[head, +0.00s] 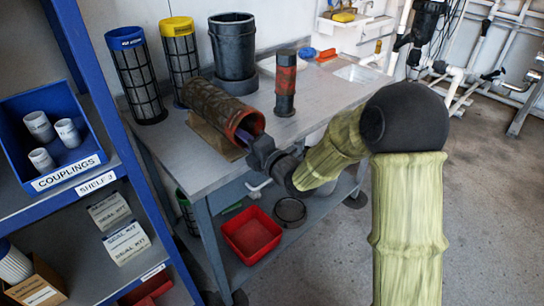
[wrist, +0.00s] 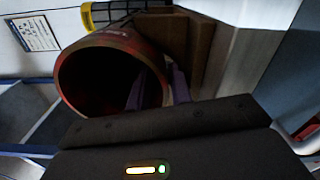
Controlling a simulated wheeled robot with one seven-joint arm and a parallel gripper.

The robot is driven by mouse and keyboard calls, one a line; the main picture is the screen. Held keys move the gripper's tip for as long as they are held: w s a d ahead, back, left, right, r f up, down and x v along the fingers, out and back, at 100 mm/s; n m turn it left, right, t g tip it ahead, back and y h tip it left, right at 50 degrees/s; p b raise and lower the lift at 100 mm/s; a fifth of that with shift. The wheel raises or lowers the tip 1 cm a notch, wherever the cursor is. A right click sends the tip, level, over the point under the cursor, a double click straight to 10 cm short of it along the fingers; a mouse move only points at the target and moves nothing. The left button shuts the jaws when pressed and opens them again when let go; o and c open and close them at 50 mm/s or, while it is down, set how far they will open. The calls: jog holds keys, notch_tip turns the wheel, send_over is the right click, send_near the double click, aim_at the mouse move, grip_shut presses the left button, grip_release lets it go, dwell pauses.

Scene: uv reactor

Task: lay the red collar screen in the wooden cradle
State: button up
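The red collar screen (head: 215,103) is a dark mesh cylinder lying on its side on the bench, its worn red collar (head: 245,122) toward me. It rests along the wooden cradle (head: 207,139), which shows below it as brown wood. In the wrist view the open red collar (wrist: 85,60) faces the camera, with cradle wood (wrist: 208,40) on its right. My gripper (head: 243,141) is at the collar's lower edge. Its purple fingers (wrist: 160,88) stand apart, one inside the bore and one outside, with a gap showing beside the collar wall. Contact at the fingertips is hard to see.
Blue collar (head: 137,80) and yellow collar (head: 182,60) screens stand behind, beside a black bucket (head: 233,55). A dark cylinder with a red band (head: 285,85) stands upright right of the cradle. A blue shelf unit (head: 85,130) is at left. The bench's front right is clear.

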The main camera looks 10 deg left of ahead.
jog(key=b+v, duration=0.2)
jog(key=v, duration=1.4)
jog(key=shift+d+r+b, duration=0.15)
jog(key=shift+d+b, duration=0.1)
jog(key=shift+b, duration=0.15)
